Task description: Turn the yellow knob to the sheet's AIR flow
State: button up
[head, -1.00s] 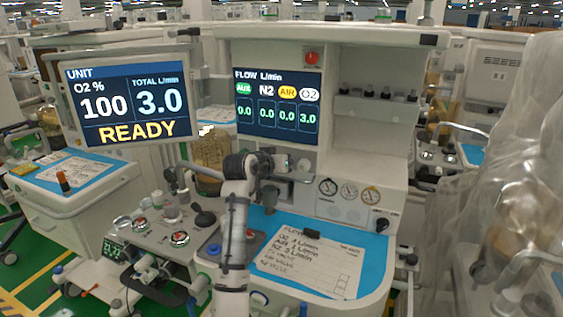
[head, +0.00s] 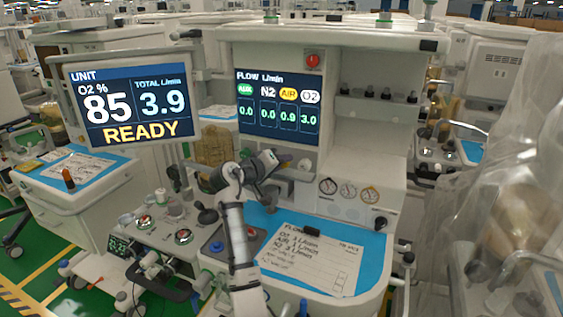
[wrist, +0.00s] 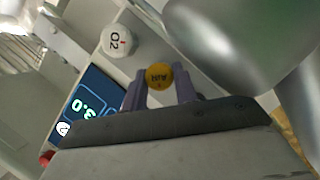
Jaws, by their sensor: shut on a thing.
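The yellow AIR knob (wrist: 160,76) is between my gripper's (wrist: 160,88) two fingers in the wrist view, and the fingers are shut on it. In the head view my wrist and gripper (head: 283,160) are just below the flow screen (head: 278,106), and the knob cannot be made out. The flow screen reads AIR 0.9, O2 3.0, and 0.0 for AUX and N2. The unit screen (head: 130,100) reads O2 85 %, total 3.9, READY. The handwritten flow sheet (head: 335,265) lies on the blue worktop; its AIR figure is too small to read surely.
The white O2 knob (wrist: 118,41) is close beside the AIR knob in the wrist view. Round gauges (head: 349,190) are on the panel to the right of my gripper. A plastic-draped machine (head: 500,200) stands at the right.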

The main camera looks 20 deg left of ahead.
dwell(0.4)
jog(key=o, duration=0.7)
jog(key=b+v, duration=0.4)
jog(key=v, duration=1)
jog(key=shift+f, duration=0.2)
